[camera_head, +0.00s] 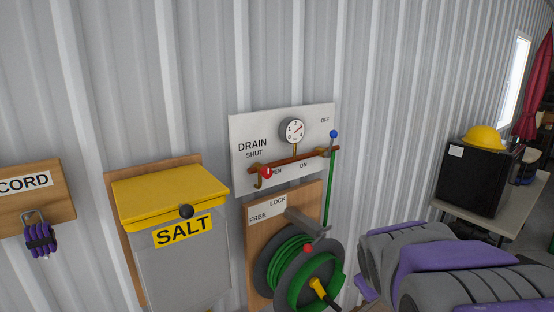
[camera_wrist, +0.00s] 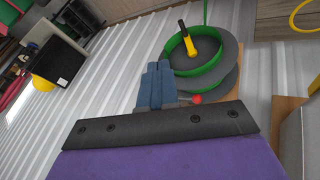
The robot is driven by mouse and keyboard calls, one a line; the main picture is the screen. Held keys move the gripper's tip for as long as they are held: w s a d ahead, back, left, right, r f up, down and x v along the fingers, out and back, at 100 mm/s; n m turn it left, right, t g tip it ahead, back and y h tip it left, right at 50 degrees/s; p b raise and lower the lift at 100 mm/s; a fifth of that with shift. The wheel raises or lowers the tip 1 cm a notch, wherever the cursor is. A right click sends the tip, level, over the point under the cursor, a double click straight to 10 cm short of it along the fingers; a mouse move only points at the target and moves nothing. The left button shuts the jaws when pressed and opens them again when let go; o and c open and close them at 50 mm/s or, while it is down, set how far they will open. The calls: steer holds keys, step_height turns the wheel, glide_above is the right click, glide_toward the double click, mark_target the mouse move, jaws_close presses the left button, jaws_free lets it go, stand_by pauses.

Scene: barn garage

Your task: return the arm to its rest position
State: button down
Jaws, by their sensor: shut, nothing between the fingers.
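My arm (camera_head: 450,262), grey and purple, shows at the lower right of the head view, in front of the metal wall. I cannot make out its fingertips there. In the wrist view my gripper (camera_wrist: 158,68) shows as blue-grey fingers, shut together and empty. In that view the fingertips appear just beside the green hose reel (camera_wrist: 205,50). I cannot tell whether they touch it. A red knob (camera_wrist: 197,99) appears to the right of the fingers' base. The reel also shows in the head view (camera_head: 296,262), left of my arm.
A drain panel (camera_head: 250,125) with gauge, pipe and levers is above the reel. A yellow-lidded salt box (camera_head: 170,192) and a cord board (camera_head: 60,185) are on the left. At right, a table (camera_head: 515,212) holds a black box (camera_head: 470,180) and yellow hard hat (camera_head: 485,137).

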steer(key=s+a+f+m+g+y+b, duration=0.1)
steer(key=s+f, duration=0.3)
steer(key=s, duration=0.6)
steer(key=s+a+f+m+g+y+b, duration=0.1)
steer(key=s+a+f+m+g+b, duration=0.1)
steer(key=s, duration=0.8)
steer(key=s+a+f+m+g+b, duration=0.1)
steer(key=s+a+f+g, duration=0.3)
steer(key=s+f, duration=0.4)
steer(key=s+g+b, duration=0.1)
steer(key=s, duration=0.2)
steer(key=shift+a+m+y+b, duration=0.3)
steer(key=shift+a+y+b, duration=0.1)
